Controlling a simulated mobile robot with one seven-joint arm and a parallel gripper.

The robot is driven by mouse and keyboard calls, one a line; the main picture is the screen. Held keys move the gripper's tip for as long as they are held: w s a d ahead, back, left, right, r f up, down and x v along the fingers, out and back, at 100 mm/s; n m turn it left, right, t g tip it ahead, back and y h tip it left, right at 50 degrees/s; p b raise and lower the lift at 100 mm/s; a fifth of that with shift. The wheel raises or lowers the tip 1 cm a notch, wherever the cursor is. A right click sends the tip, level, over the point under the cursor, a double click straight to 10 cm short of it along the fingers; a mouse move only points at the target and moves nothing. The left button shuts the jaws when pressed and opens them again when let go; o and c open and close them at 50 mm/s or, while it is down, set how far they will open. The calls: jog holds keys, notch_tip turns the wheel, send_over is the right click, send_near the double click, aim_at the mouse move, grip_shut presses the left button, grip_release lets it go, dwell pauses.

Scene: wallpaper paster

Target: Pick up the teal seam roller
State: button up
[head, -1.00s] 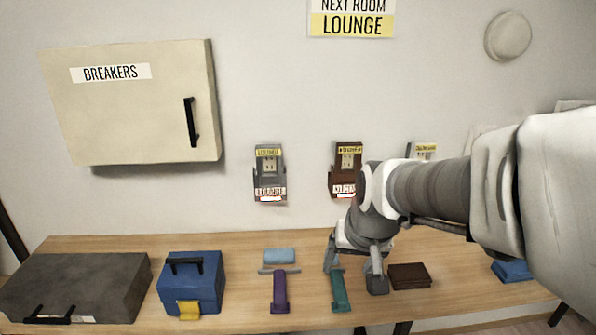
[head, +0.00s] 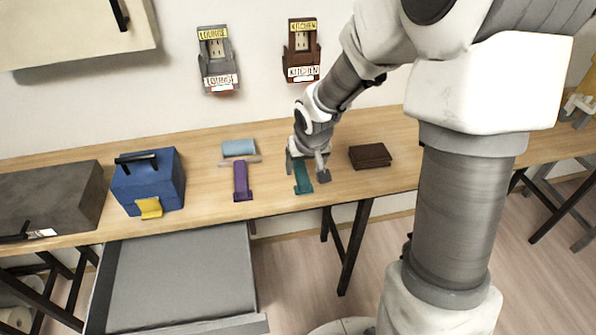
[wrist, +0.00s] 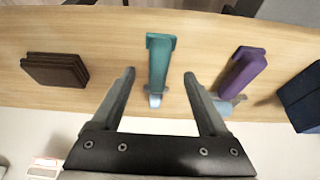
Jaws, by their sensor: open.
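The teal seam roller (head: 302,178) lies on the wooden table, its handle toward the front edge. In the wrist view its teal handle (wrist: 160,62) lies beyond and between my fingertips, with a pale roller end (wrist: 155,99) nearer to me. My gripper (head: 308,168) is open over the roller, one finger on each side. In the wrist view my gripper (wrist: 160,75) shows nothing clamped between its fingers. In the head view my gripper hides the roller's far end.
A purple-handled roller (head: 242,180) with a light-blue head lies left of the teal one. A dark brown block (head: 370,156) lies to the right. A blue box (head: 148,182) stands farther left. Wall holders labelled lounge (head: 215,60) and kitchen (head: 301,50) hang behind.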

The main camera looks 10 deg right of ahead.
aim_at(303, 175)
jog(key=b+x, duration=0.2)
jog(key=x, duration=0.5)
jog(key=shift+w, duration=0.2)
grip_shut()
